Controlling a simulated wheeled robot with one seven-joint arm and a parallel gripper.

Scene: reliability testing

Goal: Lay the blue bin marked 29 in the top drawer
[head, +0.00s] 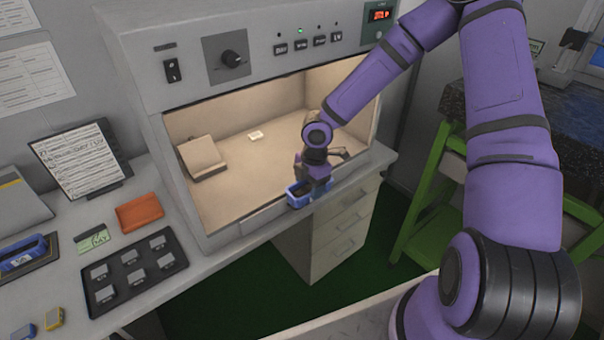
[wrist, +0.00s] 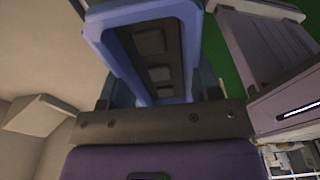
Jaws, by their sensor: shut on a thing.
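The blue bin (head: 297,194) is small and open-topped, with dark blocks inside. My gripper (head: 312,183) is shut on it and holds it at the front edge of the lit chamber. In the wrist view the blue bin (wrist: 181,12) fills the top middle, between the fingers of my gripper (wrist: 160,88). No number shows on it. The drawer unit (head: 345,225) stands under the bench, to the right of and below the bin. Its top drawer (head: 356,203) looks closed in the head view.
The lit chamber (head: 232,150) holds a tilted beige block (head: 202,157) and a small pale piece (head: 255,135). A dark tray (head: 133,270) with grey pieces lies on the bench at left. A green-framed stand (head: 425,195) is at right. Green floor is clear before the drawers.

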